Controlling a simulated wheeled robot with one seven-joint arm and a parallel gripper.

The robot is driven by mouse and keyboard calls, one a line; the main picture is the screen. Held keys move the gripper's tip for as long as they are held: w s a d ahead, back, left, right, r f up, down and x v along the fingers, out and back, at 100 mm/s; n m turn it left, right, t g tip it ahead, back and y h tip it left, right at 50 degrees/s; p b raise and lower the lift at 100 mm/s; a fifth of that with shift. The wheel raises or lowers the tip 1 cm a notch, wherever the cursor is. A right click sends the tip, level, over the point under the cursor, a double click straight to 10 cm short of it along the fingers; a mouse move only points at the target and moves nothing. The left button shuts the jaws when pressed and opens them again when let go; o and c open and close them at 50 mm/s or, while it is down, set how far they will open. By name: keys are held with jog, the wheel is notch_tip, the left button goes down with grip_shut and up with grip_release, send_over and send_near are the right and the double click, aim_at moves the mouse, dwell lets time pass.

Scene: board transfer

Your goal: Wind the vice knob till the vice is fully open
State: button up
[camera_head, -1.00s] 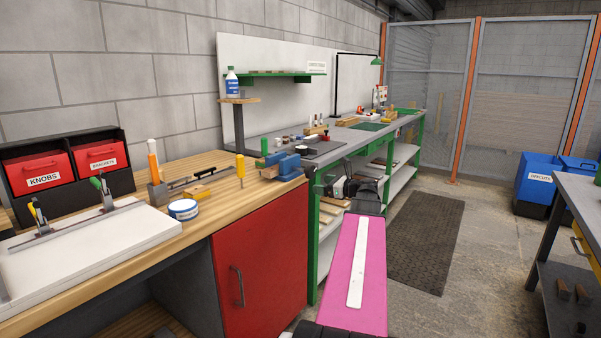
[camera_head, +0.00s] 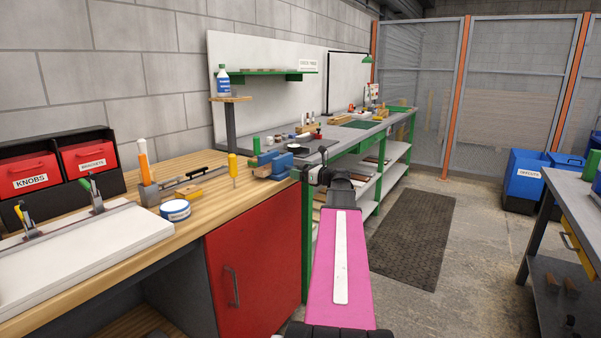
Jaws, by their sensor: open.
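The blue vice (camera_head: 281,166) sits at the right end of the wooden bench, by its front corner. Its knob is too small or hidden for me to make out, and I cannot tell how far the jaws are apart. My gripper (camera_head: 314,174) is just to the right of the vice in the picture, at the far end of my pink arm. It is open and nothing shows in it. Its fingers are small and dark, and I cannot tell whether they touch the vice.
A yellow-handled tool (camera_head: 232,168) stands left of the vice. A blue-and-white tape roll (camera_head: 175,210) and a white board (camera_head: 95,244) lie farther left. A red cabinet door (camera_head: 252,258) is below. The floor mat (camera_head: 412,238) to the right is clear.

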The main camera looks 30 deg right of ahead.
jog(key=shift+w+a, duration=0.1)
jog(key=shift+w, duration=0.1)
jog(key=c, duration=0.9)
jog(key=shift+n, duration=0.4)
jog(key=n, duration=1.1)
jog(key=shift+n, duration=0.3)
